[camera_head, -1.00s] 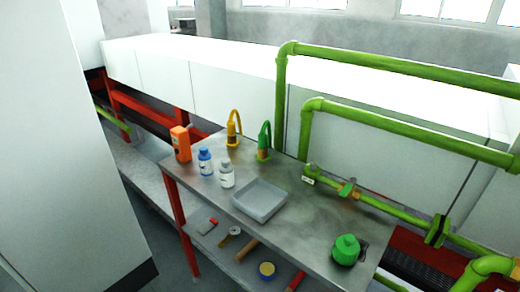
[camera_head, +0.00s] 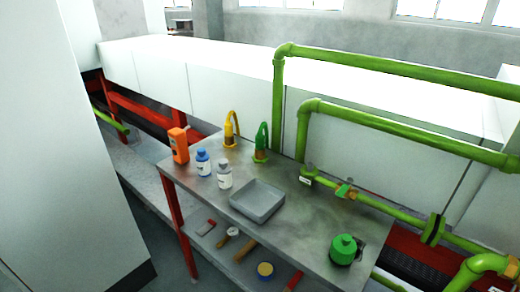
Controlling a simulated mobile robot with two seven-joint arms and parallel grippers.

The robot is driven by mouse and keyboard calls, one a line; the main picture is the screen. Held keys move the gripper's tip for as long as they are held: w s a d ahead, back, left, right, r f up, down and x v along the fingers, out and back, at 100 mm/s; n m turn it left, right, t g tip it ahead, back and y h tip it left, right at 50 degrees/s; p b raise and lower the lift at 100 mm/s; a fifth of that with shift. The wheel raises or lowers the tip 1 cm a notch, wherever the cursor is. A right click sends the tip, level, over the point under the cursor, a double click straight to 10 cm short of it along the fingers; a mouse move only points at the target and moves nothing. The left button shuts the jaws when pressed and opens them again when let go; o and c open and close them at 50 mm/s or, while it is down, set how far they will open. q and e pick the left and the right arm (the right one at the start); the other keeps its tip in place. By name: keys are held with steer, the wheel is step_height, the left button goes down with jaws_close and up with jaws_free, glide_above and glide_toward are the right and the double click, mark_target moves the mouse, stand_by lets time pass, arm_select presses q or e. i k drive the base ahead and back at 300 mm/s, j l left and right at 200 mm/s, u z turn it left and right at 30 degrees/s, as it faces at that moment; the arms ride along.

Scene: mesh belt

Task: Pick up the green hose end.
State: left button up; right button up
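The green hose end (camera_head: 262,142) stands upright at the back edge of the metal table (camera_head: 310,222), its curved top bending over. A similar yellow hose end (camera_head: 231,128) stands to its left, a short gap away. Neither of my grippers shows in the head view, so nothing is seen touching the green hose end.
On the table are an orange device (camera_head: 179,145), a blue-capped bottle (camera_head: 203,162), a grey-capped bottle (camera_head: 224,175), a grey tray (camera_head: 257,201) and a green canister (camera_head: 343,249). Green pipes (camera_head: 410,133) run behind and right. A lower shelf (camera_head: 222,250) holds tools. A white panel (camera_head: 60,150) fills the left.

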mark_target(259, 148)
steer(key=z, duration=0.5)
steer(key=j+z, duration=0.2)
steer(key=z, duration=0.2)
steer(key=j+z, duration=0.2)
steer(key=z, duration=0.15)
steer(key=j+z, duration=0.2)
steer(key=z, duration=0.2)
steer(key=k+j+z, duration=0.1)
steer(key=j+z, duration=0.2)
steer(key=k+j+z, duration=0.25)
steer(key=j, duration=0.25)
steer(key=k+j, duration=0.1)
steer(key=j, duration=0.2)
steer(key=k+j+z, duration=0.1)
steer(key=j, duration=0.2)
steer(key=k+j, duration=0.1)
steer(key=j, duration=0.2)
steer(key=z, duration=0.05)
